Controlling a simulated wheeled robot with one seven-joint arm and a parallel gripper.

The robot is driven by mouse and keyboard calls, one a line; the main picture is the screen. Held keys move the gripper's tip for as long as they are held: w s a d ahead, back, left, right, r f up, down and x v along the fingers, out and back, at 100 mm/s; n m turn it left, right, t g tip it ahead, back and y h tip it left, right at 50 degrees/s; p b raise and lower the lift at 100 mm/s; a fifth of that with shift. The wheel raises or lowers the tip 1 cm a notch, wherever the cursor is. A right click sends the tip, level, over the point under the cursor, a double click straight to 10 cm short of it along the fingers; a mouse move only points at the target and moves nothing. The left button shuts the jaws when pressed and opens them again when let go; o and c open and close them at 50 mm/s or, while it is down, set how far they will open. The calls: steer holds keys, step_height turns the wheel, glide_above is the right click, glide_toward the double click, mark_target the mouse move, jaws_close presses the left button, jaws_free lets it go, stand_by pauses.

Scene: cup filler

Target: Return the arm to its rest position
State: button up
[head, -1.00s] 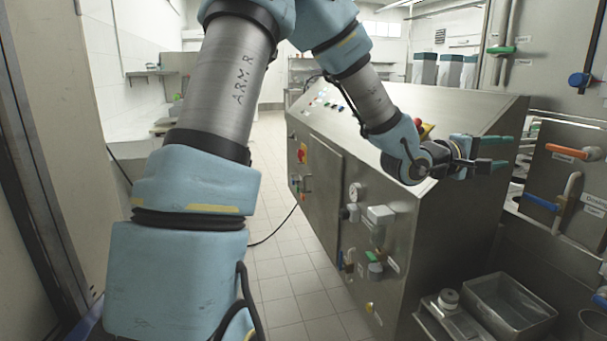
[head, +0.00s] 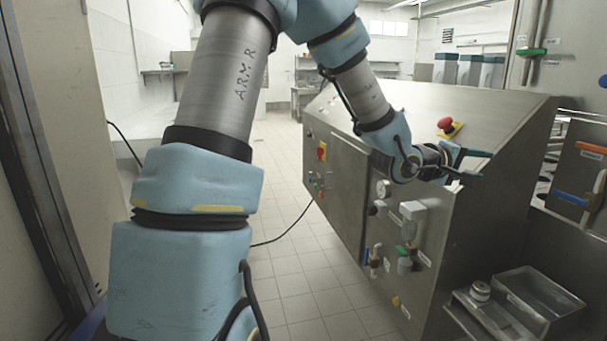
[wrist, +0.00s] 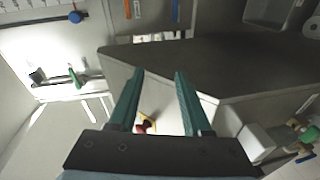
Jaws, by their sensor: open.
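My gripper (head: 476,164) is open and empty in the head view, held in front of the upper side of the steel machine (head: 455,235) and pointing right. My arm, with blue covers, reaches across the top of the view and bends down to it. In the wrist view the two green fingers of my gripper (wrist: 160,85) stand apart with nothing between their tips. The red emergency button (head: 445,125) on its yellow plate is on the machine's sloped top, just above my gripper. The button also shows low between the fingers in the wrist view (wrist: 142,125).
A steel bin (head: 540,295) stands at the lower right. A cable lies on the tiled floor (head: 285,270), which is otherwise open left of the machine. A panel wall borders the left.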

steer(key=w+a+f+m+y, duration=0.1)
steer(key=w+a+f+y, duration=0.2)
steer(key=a, duration=0.5)
steer(key=a+f+t+y, duration=0.1)
steer(key=a+f+y, duration=0.3)
steer(key=a, duration=0.4)
steer(key=w+a+f+m+y, duration=0.1)
steer(key=w+a+f+y, duration=0.2)
steer(key=a, duration=0.5)
steer(key=s+a+f+m+g+y, duration=0.1)
steer(key=s+a+f+g+y, duration=0.1)
steer(key=s+a, duration=0.5)
steer(key=s+a+f+g+y, duration=0.2)
steer(key=s+a, duration=0.5)
steer(key=a, duration=0.5)
steer(key=shift+s+a+f+m+g+y, duration=0.2)
steer(key=shift+s+m+g+y, duration=0.2)
steer(key=shift+g, duration=0.2)
